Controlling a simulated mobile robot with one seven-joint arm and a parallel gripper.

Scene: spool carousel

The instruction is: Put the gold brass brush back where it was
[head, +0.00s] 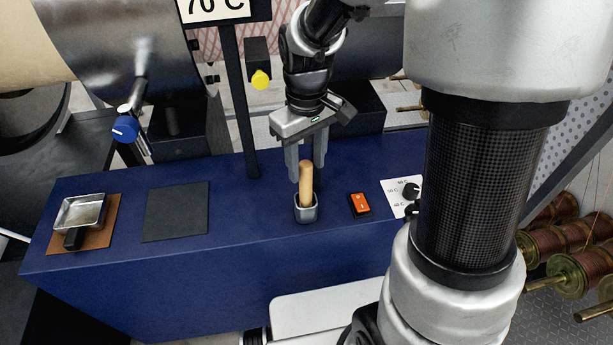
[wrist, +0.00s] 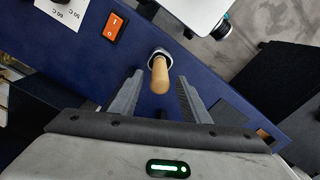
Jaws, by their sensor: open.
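A light wooden handle (head: 306,184) stands upright in a small grey metal cup (head: 307,211) on the blue bench; it appears to be the brush. Its brass end is hidden inside the cup. The handle also shows in the wrist view (wrist: 159,76), with the cup rim (wrist: 159,53) around its far end. My gripper (head: 306,172) is open above the cup, its fingers on either side of the handle's upper part. In the wrist view my gripper (wrist: 158,98) shows a clear gap between each finger and the handle.
The blue bench (head: 230,245) carries a dark square pad (head: 176,211), a metal pan (head: 80,215) on a brown mat, an orange switch (head: 360,204) and a dial (head: 410,190). A dark post (head: 238,105) with a temperature sign stands behind. Copper spools (head: 560,255) are at right.

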